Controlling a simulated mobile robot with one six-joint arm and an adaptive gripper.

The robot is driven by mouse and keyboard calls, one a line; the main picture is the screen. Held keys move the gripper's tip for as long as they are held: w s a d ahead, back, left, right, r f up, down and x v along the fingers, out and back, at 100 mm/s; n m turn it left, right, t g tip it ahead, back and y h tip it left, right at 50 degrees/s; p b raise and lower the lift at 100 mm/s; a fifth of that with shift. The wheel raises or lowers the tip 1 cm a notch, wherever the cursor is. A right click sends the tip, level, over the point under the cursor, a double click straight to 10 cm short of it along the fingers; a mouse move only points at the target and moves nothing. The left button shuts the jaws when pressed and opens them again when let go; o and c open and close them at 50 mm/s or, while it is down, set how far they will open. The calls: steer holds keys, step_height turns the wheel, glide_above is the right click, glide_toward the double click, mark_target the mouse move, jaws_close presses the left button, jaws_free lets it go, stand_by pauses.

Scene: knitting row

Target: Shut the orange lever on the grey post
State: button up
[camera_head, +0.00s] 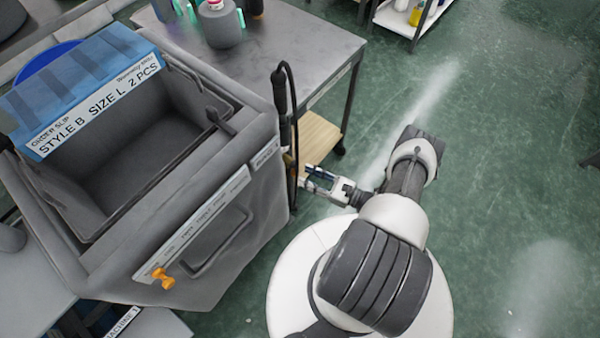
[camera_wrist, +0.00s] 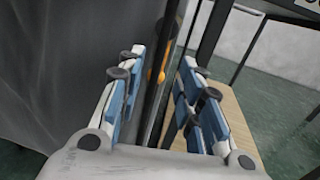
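In the wrist view the orange lever (camera_wrist: 168,44) is a narrow upright piece against a slim grey post (camera_wrist: 176,24). It shows ahead, in the gap between my fingers. My gripper (camera_wrist: 160,68) is open, with its blue-grey pads apart on either side of the post. I cannot tell whether the pads touch anything. In the head view my gripper (camera_head: 307,178) points left at the dark post area beside the grey bin. Only a small yellowish bit of the lever (camera_head: 288,158) shows there, and the lever's exact angle is unclear.
A large grey bin (camera_head: 240,215) stands left of my gripper, with an orange knob (camera_head: 164,277) on its front. A black handle with a cable (camera_head: 279,92) hangs at its corner. A grey table (camera_head: 310,45) and a wooden shelf (camera_head: 318,138) lie behind. Green floor (camera_head: 510,170) at right is clear.

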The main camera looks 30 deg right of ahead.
mark_target(294, 169)
steer(key=shift+x, duration=1.9)
steer(key=shift+c, duration=0.4)
jaws_close()
